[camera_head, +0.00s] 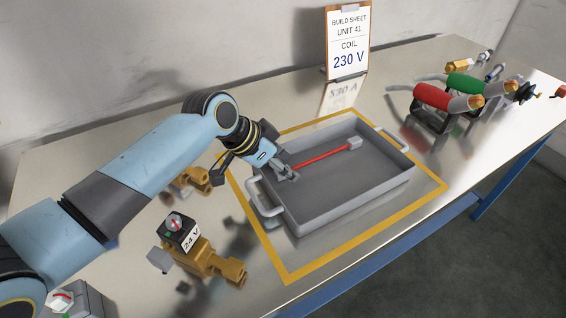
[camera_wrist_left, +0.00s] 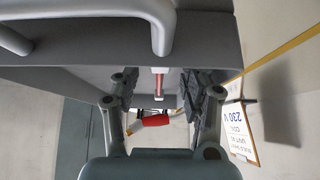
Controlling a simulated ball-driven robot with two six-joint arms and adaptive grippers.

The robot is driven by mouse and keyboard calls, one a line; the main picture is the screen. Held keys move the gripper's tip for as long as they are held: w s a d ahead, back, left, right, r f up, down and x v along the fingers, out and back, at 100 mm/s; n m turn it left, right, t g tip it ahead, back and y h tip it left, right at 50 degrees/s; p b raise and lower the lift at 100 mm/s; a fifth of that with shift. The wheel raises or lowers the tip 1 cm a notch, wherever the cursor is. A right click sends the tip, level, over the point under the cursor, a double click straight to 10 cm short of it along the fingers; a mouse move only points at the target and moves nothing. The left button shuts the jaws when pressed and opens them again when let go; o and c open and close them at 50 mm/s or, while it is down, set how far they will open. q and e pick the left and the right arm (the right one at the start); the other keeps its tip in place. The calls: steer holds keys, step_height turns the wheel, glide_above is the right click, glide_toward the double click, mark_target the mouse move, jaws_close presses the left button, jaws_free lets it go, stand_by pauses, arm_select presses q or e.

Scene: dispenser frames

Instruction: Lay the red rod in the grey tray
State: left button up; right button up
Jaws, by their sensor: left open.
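The red rod (camera_head: 322,157) with a pale block on its far end lies slanting across the inside of the grey tray (camera_head: 350,205). It also shows between the fingers in the left wrist view (camera_wrist_left: 158,37). I cannot tell whether its whole length touches the tray floor. My left gripper (camera_head: 288,174) is at the tray's left end, by the near end of the rod. Its fingers are apart in the left wrist view (camera_wrist_left: 163,95), and the gripper is open. The fingertips partly hide the rod's near end. My right gripper is in neither view.
Yellow tape (camera_head: 352,245) outlines the tray's place on the table. A brass valve with a 24 V coil (camera_head: 205,255) stands at front left. A build sheet reading 230 V (camera_head: 348,45) stands behind. Holders with red (camera_head: 432,97) and green cylinders (camera_head: 465,84) stand at back right.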

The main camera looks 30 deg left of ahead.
arm_select(q)
steer(key=v, duration=1.2)
steer(key=shift+p, duration=0.4)
steer(key=shift+r, duration=0.1)
